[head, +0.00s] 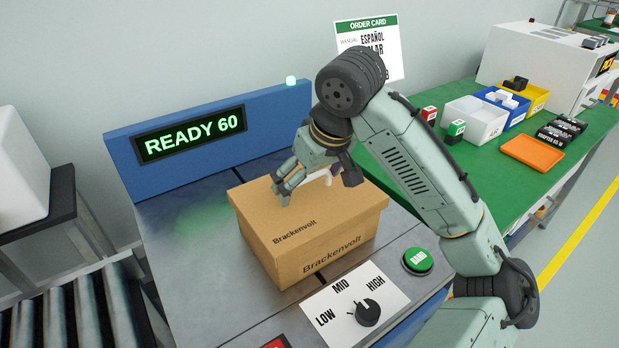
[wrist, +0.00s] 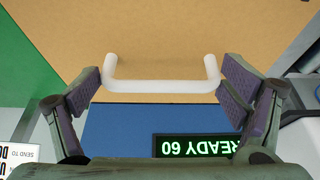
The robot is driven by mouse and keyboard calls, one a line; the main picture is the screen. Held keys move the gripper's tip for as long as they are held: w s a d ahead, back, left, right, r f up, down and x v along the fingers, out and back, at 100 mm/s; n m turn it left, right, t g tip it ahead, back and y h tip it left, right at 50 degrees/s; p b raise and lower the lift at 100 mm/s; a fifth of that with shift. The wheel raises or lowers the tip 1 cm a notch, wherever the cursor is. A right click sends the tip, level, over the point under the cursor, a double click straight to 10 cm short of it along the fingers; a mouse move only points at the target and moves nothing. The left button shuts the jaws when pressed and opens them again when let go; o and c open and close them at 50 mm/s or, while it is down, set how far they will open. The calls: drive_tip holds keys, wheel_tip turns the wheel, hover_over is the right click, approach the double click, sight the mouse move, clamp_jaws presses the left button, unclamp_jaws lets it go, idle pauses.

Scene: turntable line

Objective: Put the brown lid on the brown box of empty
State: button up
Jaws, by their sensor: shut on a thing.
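The brown box (head: 310,270), marked Brackenvolt, stands on the grey top of the turntable station in the head view. The brown lid (head: 300,232) lies over its top and looks level, with no clear gap to the box. The lid also fills the upper part of the wrist view (wrist: 165,35). My gripper (head: 318,180) is above the lid, shut on its white handle (wrist: 162,86). In the wrist view, the finger pads of my gripper (wrist: 161,92) press the two ends of the handle. The inside of the box is hidden.
A blue panel (head: 270,108) reading READY 60 stands behind the box. A green button (head: 417,261) and a LOW/MID/HIGH knob (head: 368,312) are in front. A green table (head: 440,185) at the right holds bins (head: 475,122) and an orange tray (head: 532,153).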

drive_tip(key=shift+f+b, duration=0.55)
drive_tip(key=shift+f, duration=0.55)
idle(0.4)
drive_tip(key=o, duration=0.9)
